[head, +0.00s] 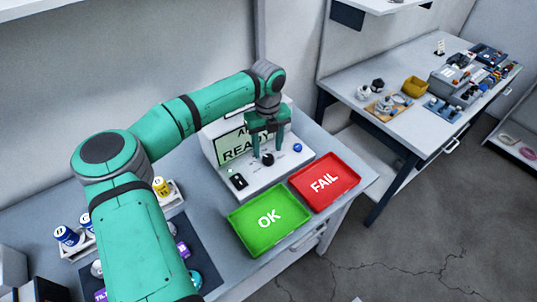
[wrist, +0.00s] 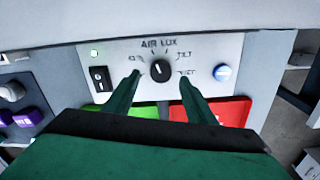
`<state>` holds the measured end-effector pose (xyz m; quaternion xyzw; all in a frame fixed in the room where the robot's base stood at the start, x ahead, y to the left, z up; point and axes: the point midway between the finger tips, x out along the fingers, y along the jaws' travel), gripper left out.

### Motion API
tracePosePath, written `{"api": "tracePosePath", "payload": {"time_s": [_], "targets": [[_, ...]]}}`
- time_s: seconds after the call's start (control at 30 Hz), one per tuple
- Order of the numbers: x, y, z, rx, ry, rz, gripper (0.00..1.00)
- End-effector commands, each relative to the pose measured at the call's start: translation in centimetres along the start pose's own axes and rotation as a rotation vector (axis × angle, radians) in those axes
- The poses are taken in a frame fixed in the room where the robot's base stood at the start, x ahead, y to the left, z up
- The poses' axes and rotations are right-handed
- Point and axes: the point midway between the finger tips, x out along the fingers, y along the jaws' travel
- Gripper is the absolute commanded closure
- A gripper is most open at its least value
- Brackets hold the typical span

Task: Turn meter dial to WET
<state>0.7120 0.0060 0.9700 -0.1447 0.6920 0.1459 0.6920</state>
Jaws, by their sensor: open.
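The meter (head: 225,140) stands on the bench, its screen reading READY with the line above partly hidden by my arm. Its black dial (wrist: 160,69) is on the white panel (wrist: 210,50), with AIR, LUX and TILT printed around it and a label at right that looks like WET. The dial's white mark points up and slightly left, near AIR. In the head view the dial (head: 267,159) is just below my gripper (head: 267,146). In the wrist view my gripper (wrist: 160,78) is open, with one finger each side of the dial and visible gaps. Contact is not visible.
A green OK tray (head: 245,232) and a red FAIL tray (head: 340,193) lie in front. Another table (head: 400,120) with parts stands at right.

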Motion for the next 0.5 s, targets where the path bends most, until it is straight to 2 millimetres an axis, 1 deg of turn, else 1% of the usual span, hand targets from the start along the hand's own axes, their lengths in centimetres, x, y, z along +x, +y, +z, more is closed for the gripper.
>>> {"api": "tracePosePath", "payload": {"time_s": [0.03, 0.2, 0.33, 0.5], "targets": [[0.9, -0.1, -0.1, 0.001, 0.002, -0.001, 0.49], [3.0, -0.1, -0.1, 0.001, 0.001, -0.001, 0.49], [3.9, -0.1, -0.1, 0.002, 0.001, -0.001, 0.49], [4.2, 0.0, 0.0, 0.000, 0.000, -0.002, 0.49]]}}
